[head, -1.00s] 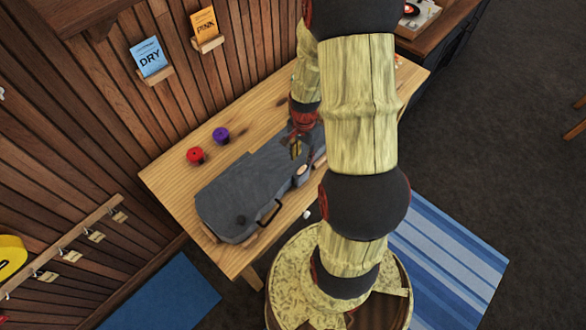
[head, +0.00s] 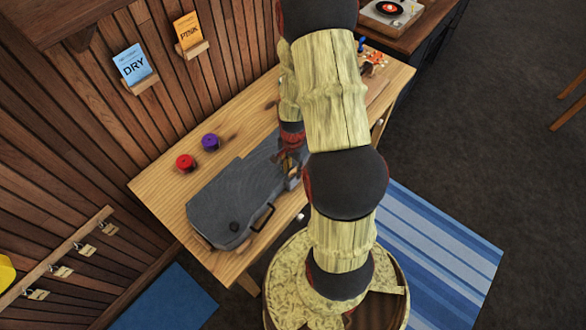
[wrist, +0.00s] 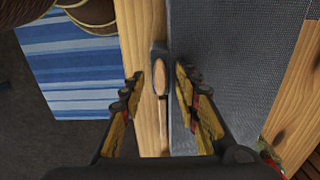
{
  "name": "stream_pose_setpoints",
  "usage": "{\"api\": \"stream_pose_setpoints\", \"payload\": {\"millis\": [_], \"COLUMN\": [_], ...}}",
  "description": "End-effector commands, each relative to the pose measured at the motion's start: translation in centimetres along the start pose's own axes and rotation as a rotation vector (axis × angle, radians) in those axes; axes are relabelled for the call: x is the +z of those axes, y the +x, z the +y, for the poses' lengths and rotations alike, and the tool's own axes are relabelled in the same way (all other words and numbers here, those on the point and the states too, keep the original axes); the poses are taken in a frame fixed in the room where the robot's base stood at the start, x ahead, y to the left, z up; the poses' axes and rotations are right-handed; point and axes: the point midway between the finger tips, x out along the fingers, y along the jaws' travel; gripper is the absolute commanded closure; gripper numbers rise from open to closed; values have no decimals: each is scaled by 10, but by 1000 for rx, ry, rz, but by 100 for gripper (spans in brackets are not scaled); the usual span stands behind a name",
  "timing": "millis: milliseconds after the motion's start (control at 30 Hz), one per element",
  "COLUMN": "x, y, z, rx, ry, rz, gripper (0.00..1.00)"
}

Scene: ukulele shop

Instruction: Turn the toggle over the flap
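The dark grey instrument case (head: 228,198) lies on the wooden bench, and its fabric side also shows in the wrist view (wrist: 235,60). At its edge in the wrist view is a dark rounded tab with a pale wooden oval (wrist: 159,77), which looks like the toggle and flap. I cannot clearly tell the two parts apart. My gripper (wrist: 160,80) is open, with one finger on each side of that piece and gaps showing on both sides. In the head view my gripper (head: 290,165) is over the case's narrower part, and my arm hides the case's far end.
The bench (head: 160,185) has red (head: 186,162) and purple (head: 211,142) round items behind the case. The case's black handle (head: 264,217) sticks out at the front. A wood-slat wall stands behind. A blue striped rug (head: 440,240) lies on the floor.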

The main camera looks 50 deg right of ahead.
Motion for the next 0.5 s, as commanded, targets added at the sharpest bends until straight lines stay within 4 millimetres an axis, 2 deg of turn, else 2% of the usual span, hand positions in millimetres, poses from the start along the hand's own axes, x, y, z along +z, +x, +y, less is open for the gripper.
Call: {"api": "stream_pose_setpoints", "payload": {"millis": [67, 500], "x": [0, 0], "y": [0, 0], "z": [0, 0], "rx": [0, 0], "ry": [0, 0], "rz": [0, 0], "gripper": [68, 93]}}
